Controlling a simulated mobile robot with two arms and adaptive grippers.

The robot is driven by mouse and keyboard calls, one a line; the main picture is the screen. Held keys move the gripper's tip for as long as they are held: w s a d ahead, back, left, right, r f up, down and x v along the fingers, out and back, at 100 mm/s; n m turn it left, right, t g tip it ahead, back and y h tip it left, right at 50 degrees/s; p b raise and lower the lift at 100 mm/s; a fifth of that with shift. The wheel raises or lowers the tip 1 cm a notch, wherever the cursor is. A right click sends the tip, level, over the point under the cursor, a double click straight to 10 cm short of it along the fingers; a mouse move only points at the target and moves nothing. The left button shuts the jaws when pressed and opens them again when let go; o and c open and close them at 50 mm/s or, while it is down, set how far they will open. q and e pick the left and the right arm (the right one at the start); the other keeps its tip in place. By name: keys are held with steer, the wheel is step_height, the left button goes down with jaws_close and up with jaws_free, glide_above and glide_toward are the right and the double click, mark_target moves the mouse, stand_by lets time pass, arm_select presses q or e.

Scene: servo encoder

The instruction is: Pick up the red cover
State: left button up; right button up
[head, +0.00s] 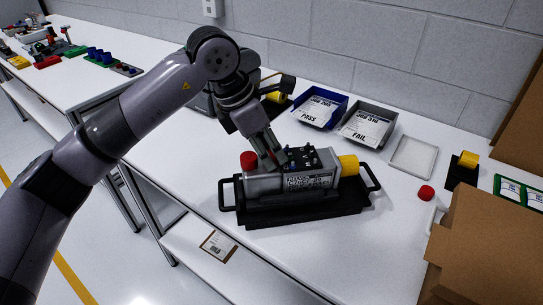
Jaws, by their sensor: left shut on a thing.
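My left gripper (268,153) reaches down from above to the top of a grey servo unit (262,184), left of its small black terminal block. It is shut on a small red piece, taken to be the red cover (276,157), of which only a sliver shows between the fingertips. The rest is hidden by the fingers. A larger red round cap (248,161) sits at the unit's left end, just beside the fingers. A yellow cap (348,165) is on its right end. The unit lies in a black tray (290,213) with side handles. My right gripper is not in view.
A loose red cap (426,193) lies on the white table to the right. Behind stand a blue PASS bin (320,108), a grey FAIL bin (367,125) and a pale empty tray (413,156). A cardboard box (485,245) fills the right front. The table left of the black tray is clear.

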arm_select(q)
steer(key=shift+r, duration=0.1)
step_height(320, 180, up, 24)
steer(key=p, duration=0.3)
steer(key=shift+p, duration=0.3)
stand_by(1.0)
stand_by(0.5)
step_height(320, 180, up, 5)
steer(key=p, duration=0.5)
